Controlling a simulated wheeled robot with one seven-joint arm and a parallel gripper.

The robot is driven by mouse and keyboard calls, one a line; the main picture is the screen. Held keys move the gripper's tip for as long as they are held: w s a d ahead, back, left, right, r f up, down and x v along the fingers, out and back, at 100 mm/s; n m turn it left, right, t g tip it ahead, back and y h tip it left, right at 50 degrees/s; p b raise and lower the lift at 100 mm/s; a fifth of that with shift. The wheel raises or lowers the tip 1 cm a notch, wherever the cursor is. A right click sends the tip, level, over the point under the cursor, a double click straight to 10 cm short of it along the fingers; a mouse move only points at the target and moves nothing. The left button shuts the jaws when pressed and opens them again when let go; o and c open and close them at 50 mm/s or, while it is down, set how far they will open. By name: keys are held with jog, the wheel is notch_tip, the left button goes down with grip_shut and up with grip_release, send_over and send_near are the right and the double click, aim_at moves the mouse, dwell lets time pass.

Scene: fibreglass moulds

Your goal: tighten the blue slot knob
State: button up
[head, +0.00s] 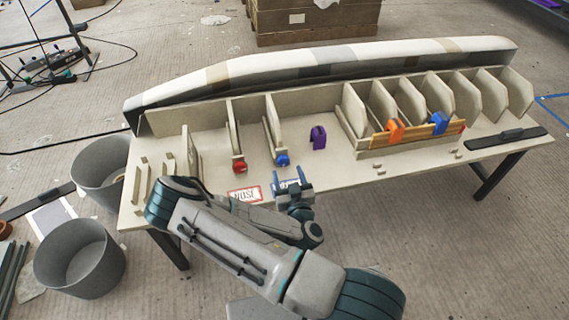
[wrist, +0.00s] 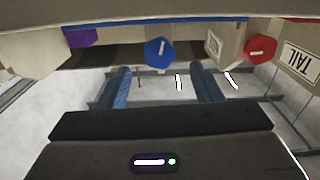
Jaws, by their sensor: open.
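The blue slot knob (head: 282,160) sits at the front end of an upright divider on the bench. In the wrist view the blue knob (wrist: 155,54) is a faceted disc with a short, pale, slightly tilted line on its face. My gripper (head: 293,188) is in front of the bench edge, just short of the blue knob. In the wrist view my gripper (wrist: 165,86) is open and empty, its two blue fingers apart, with the knob beyond and roughly between them. They do not appear to touch it.
A red knob (head: 239,167) is on the divider to the left. A purple clamp (head: 317,136) stands to the right. A rack (head: 420,136) with several panels holds an orange clamp (head: 395,129) and a blue clamp (head: 440,122). A red-edged card (head: 245,194) lies at the front edge.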

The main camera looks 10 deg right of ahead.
aim_at(284, 163)
jog(key=w, duration=0.5)
jog(key=shift+w+b, duration=0.35)
jog(key=shift+w, duration=0.05)
jog(key=c, duration=1)
